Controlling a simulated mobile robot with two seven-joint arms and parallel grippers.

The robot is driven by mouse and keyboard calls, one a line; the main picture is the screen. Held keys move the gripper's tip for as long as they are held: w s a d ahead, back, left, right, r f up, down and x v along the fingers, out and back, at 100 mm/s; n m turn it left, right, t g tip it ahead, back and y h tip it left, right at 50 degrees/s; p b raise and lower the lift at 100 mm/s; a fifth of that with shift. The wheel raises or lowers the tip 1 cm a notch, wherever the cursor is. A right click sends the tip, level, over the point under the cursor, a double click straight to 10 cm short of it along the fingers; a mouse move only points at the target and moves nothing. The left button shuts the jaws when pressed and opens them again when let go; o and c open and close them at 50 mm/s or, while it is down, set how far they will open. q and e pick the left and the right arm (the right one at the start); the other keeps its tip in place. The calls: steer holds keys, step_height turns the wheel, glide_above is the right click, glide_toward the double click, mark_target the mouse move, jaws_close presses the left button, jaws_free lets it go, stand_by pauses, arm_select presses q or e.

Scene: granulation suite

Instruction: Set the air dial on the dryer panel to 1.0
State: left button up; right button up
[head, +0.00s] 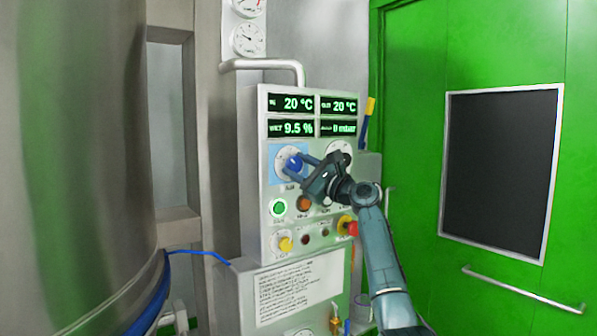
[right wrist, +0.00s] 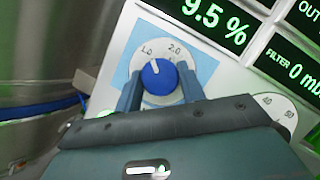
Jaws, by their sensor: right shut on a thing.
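The air dial is a blue knob (right wrist: 158,78) on a white round scale with a light blue backing, at the upper left of the dryer panel (head: 267,235). The knob also shows in the head view (head: 293,163). Its white pointer line points up and slightly left, roughly toward the 1.0 mark; the exact reading is hard to tell. My right gripper (right wrist: 162,90) is shut on the knob, one finger on each side, and it also shows in the head view (head: 301,166). My left gripper is not in view.
A second dial (head: 340,150) sits to the right, partly behind my right gripper. Below are a lit green button (head: 279,208), a yellow knob (head: 285,244) and a red emergency stop (head: 348,226). A large steel vessel (head: 80,170) stands at left, a green door (head: 420,60) at right.

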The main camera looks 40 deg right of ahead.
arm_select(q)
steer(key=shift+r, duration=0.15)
arm_select(e)
steer(key=shift+n+g+y, duration=0.4)
steer(key=shift+n+y, duration=0.1)
steer(key=shift+n, duration=0.8)
steer(key=o, duration=1)
steer(key=shift+c, duration=0.2)
steer(key=shift+s, duration=0.1)
steer(key=shift+s+d+f, duration=0.15)
steer(key=shift+s, duration=0.15)
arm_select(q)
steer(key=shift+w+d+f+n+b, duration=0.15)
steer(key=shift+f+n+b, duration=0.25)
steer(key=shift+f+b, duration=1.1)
arm_select(e)
steer(key=v, duration=1.2)
steer(key=shift+s+b, duration=0.2)
steer(key=shift+b, duration=0.1)
